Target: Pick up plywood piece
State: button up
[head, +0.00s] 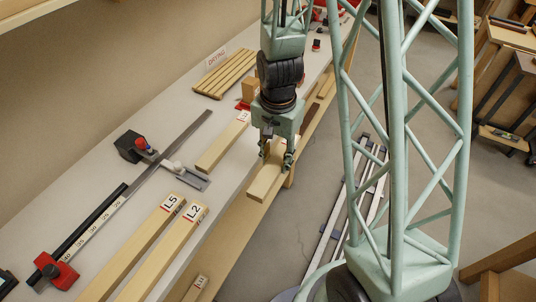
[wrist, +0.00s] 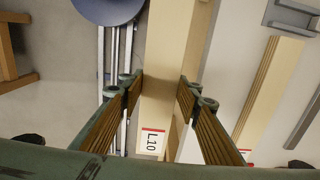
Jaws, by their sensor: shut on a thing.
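A long pale wooden piece (head: 264,183) lies between the fingers of my gripper (head: 275,157) at the bench's front edge in the head view. In the wrist view the same piece (wrist: 168,60) runs up the middle and bears a label reading L10. My gripper (wrist: 160,88) is shut on it, with one finger along each side. Its far end in the head view is hidden behind my gripper. Whether this piece is plywood I cannot tell. Another wooden piece (head: 222,146) lies to its left on the bench; in the wrist view this piece (wrist: 268,90) shows striped, layered edges.
Two long pieces labelled L5 (head: 145,237) and L2 (head: 173,245) lie at the front left of the bench. A long bar clamp (head: 172,143) lies to the left. Several wooden strips (head: 224,74) lie farther back. A lower shelf (head: 233,240) runs below the bench edge.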

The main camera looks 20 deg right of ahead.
jog(key=shift+s+d, duration=0.15)
jog(key=shift+s, duration=0.35)
dwell(0.8)
